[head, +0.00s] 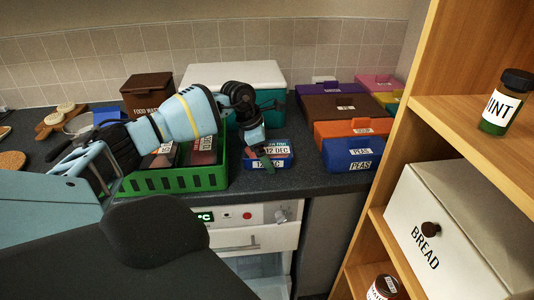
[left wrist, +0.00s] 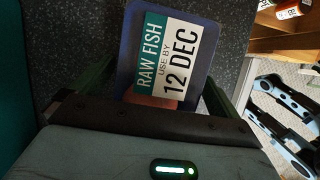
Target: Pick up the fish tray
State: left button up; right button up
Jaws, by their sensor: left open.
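The fish tray (head: 284,160) is a small blue tray on the dark counter, just right of the green crate. In the left wrist view the tray (left wrist: 131,40) carries a white and teal label reading RAW FISH, USE BY 12 DEC. My left gripper (head: 262,158) is above the tray, pointing down, and partly covers it in the head view. In the left wrist view the left gripper (left wrist: 157,85) is open, with one dark green finger on each side of the tray. I cannot tell whether the fingers touch it. My right gripper is not seen.
The green crate (head: 175,181) with packs stands close on the left. A teal box with a white lid (head: 233,74) is behind. Blue PEAS (head: 351,153), orange and other coloured boxes stand to the right. A wooden shelf (head: 480,135) rises at the right.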

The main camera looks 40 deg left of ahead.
pick_arm(q)
jog(key=c, duration=1.2)
jog(key=shift+r, duration=0.1)
notch_tip(320, 180, up, 10)
